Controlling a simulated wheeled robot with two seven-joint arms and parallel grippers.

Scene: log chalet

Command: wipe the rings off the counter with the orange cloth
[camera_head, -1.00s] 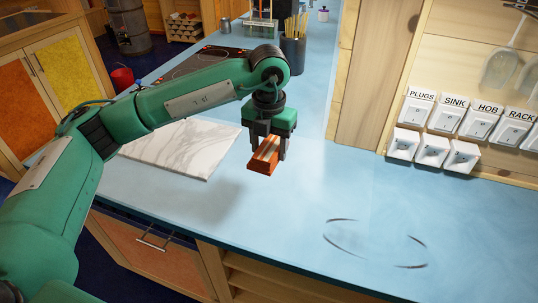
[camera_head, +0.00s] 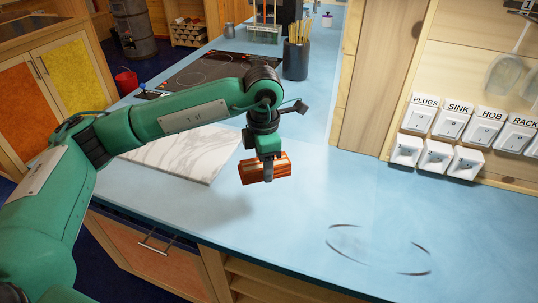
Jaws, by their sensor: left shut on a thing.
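My left gripper (camera_head: 268,172) is shut on the folded orange cloth (camera_head: 283,168) and holds it above the blue counter (camera_head: 290,215), to the right of the marble slab. The cloth now shows its long side in the head view. Broken dark ring marks (camera_head: 345,242) lie on the counter at the lower right, apart from the cloth. They show as separate thin arcs with gaps between them. My right gripper is not in view.
A white marble slab (camera_head: 190,148) lies left of the gripper. A black hob (camera_head: 205,73) and a dark pot of sticks (camera_head: 296,58) stand further back. Labelled switches (camera_head: 450,130) line the wall at right. The counter around the rings is clear.

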